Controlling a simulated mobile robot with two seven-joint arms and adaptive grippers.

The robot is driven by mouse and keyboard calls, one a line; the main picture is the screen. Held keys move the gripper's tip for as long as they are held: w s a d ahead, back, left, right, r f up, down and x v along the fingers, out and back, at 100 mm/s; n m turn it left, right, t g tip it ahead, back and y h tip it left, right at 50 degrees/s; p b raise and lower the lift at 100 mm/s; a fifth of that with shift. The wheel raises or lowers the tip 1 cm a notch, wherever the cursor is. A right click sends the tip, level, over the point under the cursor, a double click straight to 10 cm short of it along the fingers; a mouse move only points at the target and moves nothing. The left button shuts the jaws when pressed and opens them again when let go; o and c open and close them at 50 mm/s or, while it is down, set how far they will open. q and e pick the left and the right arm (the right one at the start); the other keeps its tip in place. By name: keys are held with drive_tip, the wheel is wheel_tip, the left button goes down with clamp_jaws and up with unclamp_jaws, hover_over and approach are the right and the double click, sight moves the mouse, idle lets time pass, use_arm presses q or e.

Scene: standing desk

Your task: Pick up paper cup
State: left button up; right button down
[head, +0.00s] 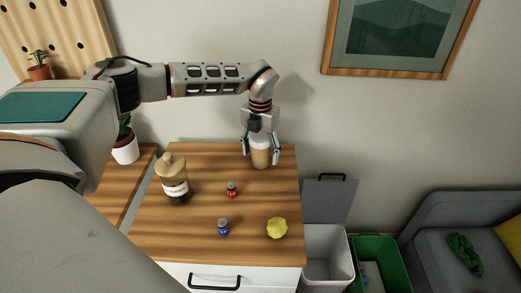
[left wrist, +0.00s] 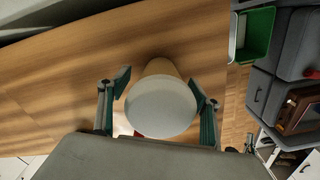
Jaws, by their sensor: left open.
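The paper cup (head: 260,157) is tan with a white lid and stands upright near the back right of the wooden top. My left gripper (head: 261,159) points down over it, with one finger on each side. In the left wrist view the white lid (left wrist: 160,106) lies between the two open fingers of the left gripper (left wrist: 160,90). Small gaps seem to show between the fingers and the cup, though contact is hard to judge. My right gripper is in neither view.
On the wooden top (head: 195,240) stand a jar with a wooden lid (head: 175,180), a red bottle (head: 232,190), a blue bottle (head: 223,228) and a yellow crumpled ball (head: 277,228). A grey bin (head: 328,258) and a green bin (head: 383,262) stand to the right. The wall is close behind.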

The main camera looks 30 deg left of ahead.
use_arm(q)
drive_tip(key=c, duration=0.9)
drive_tip(key=shift+c, duration=0.2)
